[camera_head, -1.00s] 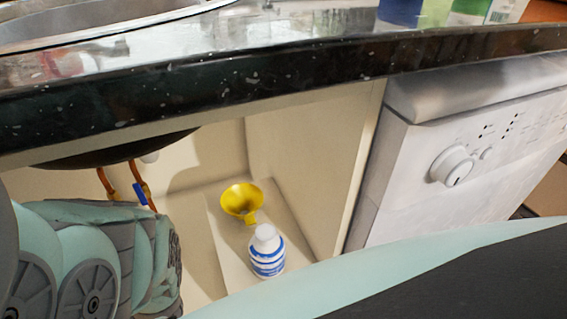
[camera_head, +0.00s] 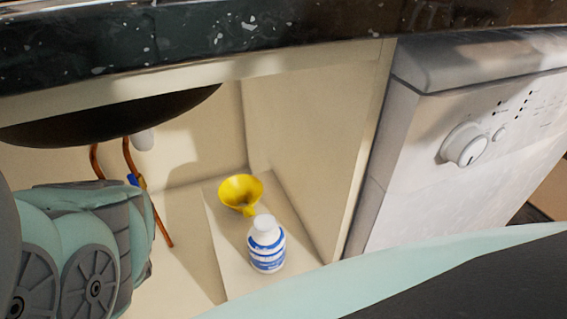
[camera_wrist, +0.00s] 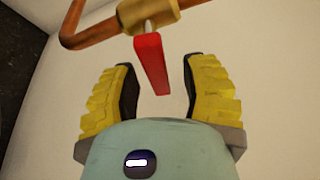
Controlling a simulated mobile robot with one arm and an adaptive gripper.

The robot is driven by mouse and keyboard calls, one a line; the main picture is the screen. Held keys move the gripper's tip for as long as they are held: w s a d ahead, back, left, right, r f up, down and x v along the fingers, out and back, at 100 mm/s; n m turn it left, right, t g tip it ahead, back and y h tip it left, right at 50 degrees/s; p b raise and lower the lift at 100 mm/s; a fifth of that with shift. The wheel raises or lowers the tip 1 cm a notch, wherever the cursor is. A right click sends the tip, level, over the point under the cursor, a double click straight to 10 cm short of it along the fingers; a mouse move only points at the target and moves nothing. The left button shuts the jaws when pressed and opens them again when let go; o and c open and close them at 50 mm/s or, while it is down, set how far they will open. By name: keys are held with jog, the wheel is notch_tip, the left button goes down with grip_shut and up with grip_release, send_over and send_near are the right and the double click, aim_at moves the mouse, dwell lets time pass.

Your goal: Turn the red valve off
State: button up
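The red valve handle (camera_wrist: 151,66) is in the wrist view, hanging from a brass valve body (camera_wrist: 146,20) on a copper pipe (camera_wrist: 86,38). My gripper (camera_wrist: 158,78) is open, with one yellow-padded finger on each side of the red handle. Gaps show between the handle and both fingers. In the head view, copper pipes (camera_head: 168,232) with a blue handle (camera_head: 133,180) run down under the sink basin. The red handle and my gripper's fingers are hidden there behind my arm.
A yellow funnel (camera_head: 240,192) and a white-and-blue bottle (camera_head: 266,246) stand on a raised ledge (camera_head: 232,262) in the cabinet. The dark sink basin (camera_head: 110,122) and granite counter edge (camera_head: 260,32) are overhead. A white appliance (camera_head: 425,165) stands at right.

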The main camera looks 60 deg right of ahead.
grip_shut()
jog(key=shift+s, duration=0.1)
jog(key=shift+f+n+g+p, duration=0.25)
jog(key=shift+n+p, duration=0.45)
jog(key=shift+p, duration=0.35)
jog(key=shift+f+n+g, duration=0.25)
jog(key=shift+n+g, duration=0.1)
jog(key=shift+n, duration=0.15)
jog(key=shift+o, duration=0.4)
grip_release()
jog(key=shift+r+y, duration=0.1)
jog(key=shift+y, duration=0.2)
jog(key=shift+w+a+r+m+t+b, duration=0.2)
jog(key=shift+m+t+b, duration=0.3)
jog(key=shift+m, duration=0.3)
